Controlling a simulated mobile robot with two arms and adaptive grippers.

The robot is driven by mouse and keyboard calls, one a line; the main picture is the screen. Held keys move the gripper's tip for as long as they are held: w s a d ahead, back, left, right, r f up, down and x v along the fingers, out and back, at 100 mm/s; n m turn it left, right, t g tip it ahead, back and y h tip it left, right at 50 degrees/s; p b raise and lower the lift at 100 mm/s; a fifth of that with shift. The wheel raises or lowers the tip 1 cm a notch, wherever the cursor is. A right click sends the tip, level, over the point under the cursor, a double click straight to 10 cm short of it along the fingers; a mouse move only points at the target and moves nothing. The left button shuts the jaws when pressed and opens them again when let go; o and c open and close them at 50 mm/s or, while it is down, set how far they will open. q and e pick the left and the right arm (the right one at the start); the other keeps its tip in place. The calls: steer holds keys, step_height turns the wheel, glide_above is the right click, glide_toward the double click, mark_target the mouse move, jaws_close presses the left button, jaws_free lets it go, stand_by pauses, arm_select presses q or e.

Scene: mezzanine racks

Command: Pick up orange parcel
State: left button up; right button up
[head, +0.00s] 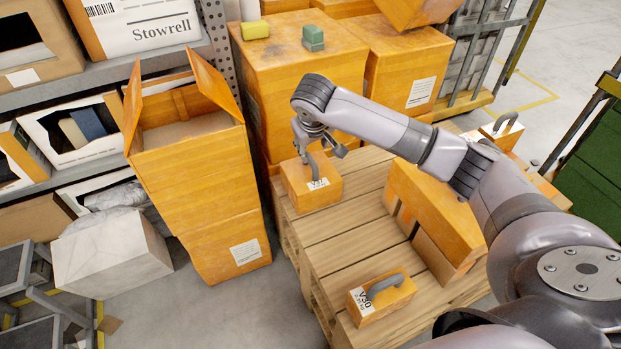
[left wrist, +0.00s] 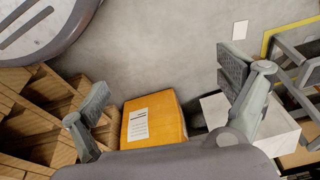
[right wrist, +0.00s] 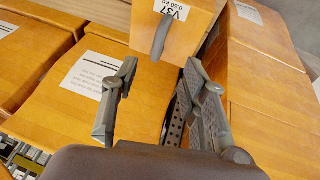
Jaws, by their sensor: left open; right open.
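A small orange parcel (head: 310,192) with a grey handle and a V37 label stands on a wooden pallet (head: 350,240); it also shows at the top of the right wrist view (right wrist: 190,25). My right gripper (head: 322,152) is open just above and beside its handle, with nothing between the fingers (right wrist: 160,75). A second orange parcel (head: 385,298), labelled V30, stands on the pallet's near end. A third handled parcel (head: 502,136) is at the far right. My left gripper (left wrist: 165,85) is open and empty, seen only in the left wrist view, above the floor.
Large orange boxes (head: 290,80) stand behind the pallet, with yellow and green blocks on top. An open-flapped box (head: 195,155) stands on another at left, beside the shelving (head: 40,95). A bigger orange box (head: 430,205) lies on the pallet's right. The pallet's middle is clear.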

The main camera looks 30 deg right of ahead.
mark_target(312, 162)
steer(key=b+x, duration=0.2)
steer(key=x, duration=0.7)
steer(key=shift+w+d+f, duration=0.1)
steer(key=shift+w+f, duration=0.15)
steer(key=shift+f, duration=0.15)
steer(key=shift+w+b+x, duration=0.2)
steer(key=shift+b+x, duration=0.6)
steer(key=shift+x, duration=0.4)
steer(key=shift+b+x, duration=0.35)
steer(key=shift+x, duration=0.5)
steer(key=shift+w+f, duration=0.25)
arm_select(q)
steer(key=w+v, duration=0.2)
steer(key=v, duration=1)
steer(key=shift+r+t, duration=0.4)
steer(key=shift+r, duration=0.25)
steer(key=shift+a, duration=0.1)
arm_select(e)
jaws_close()
steer(key=shift+r, duration=0.1)
